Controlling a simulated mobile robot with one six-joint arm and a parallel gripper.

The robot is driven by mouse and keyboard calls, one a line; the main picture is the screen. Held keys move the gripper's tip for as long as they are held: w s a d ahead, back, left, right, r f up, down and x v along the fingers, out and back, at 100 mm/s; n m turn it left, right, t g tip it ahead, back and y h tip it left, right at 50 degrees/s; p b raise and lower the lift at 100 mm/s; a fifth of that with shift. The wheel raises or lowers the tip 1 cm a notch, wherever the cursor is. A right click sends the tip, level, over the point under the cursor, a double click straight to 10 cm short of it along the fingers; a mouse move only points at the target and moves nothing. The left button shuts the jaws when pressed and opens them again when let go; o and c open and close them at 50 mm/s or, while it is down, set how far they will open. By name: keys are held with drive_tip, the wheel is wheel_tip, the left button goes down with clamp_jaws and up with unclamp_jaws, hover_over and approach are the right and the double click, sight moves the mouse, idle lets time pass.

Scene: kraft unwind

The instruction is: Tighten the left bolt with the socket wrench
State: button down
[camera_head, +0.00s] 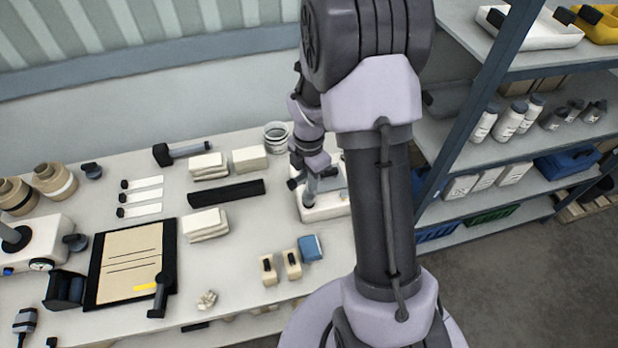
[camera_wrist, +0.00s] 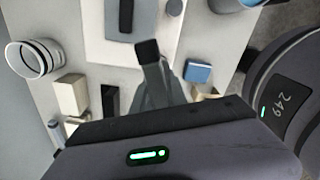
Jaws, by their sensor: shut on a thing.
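My gripper (camera_head: 313,178) is low over a white block-like base (camera_head: 325,210) at the table's right end. It is shut on a grey tool, apparently the socket wrench (camera_head: 310,186), which shows only as a short stub pointing down towards the base. I cannot tell whether the tool touches the base. In the wrist view my gripper (camera_wrist: 150,75) reaches up the picture, a grey taper with a black tip, in front of the pale base (camera_wrist: 97,20). A small dark round part (camera_wrist: 175,7) sits on the base. I cannot make out the left bolt clearly.
A white cup (camera_head: 277,136) and pale boxes (camera_head: 250,158) stand left of my gripper. A black bar (camera_head: 226,192), a blue box (camera_head: 311,247) and a clipboard (camera_head: 130,262) lie on the table. Shelves (camera_head: 500,150) stand to the right.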

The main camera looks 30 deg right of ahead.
drive_tip(key=shift+f, duration=0.5)
idle(1.0)
